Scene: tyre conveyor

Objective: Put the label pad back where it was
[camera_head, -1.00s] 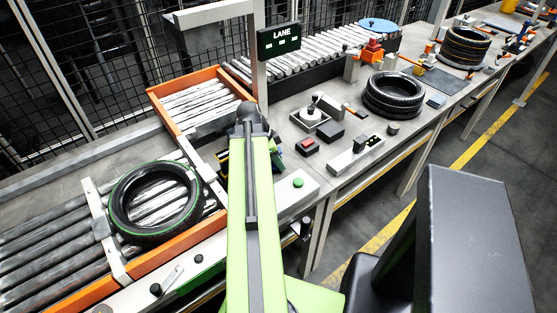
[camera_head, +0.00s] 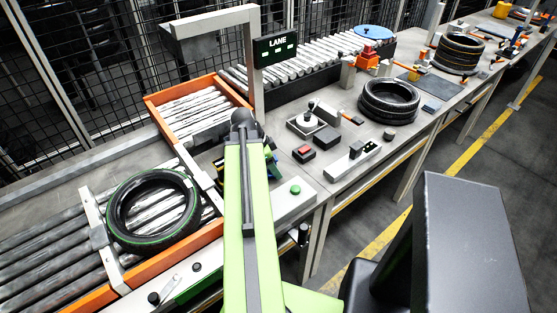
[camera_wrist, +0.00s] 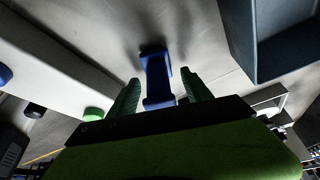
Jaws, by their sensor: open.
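My gripper (camera_wrist: 160,88) is open in the wrist view, with its two green fingers apart. A blue piece (camera_wrist: 157,75) with a narrow middle and wider ends shows between the fingers, over a grey surface. I see a gap on each side, and cannot tell whether it is the label pad. In the head view my arm hides the gripper and most of what is beneath it. I cannot single out the label pad for certain there.
A blue-grey open bin (camera_wrist: 265,45) is right of the gripper in the wrist view. A pale housing with a green button (camera_head: 295,190) stands right of my arm. A tyre (camera_head: 152,210) lies on the left rollers.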

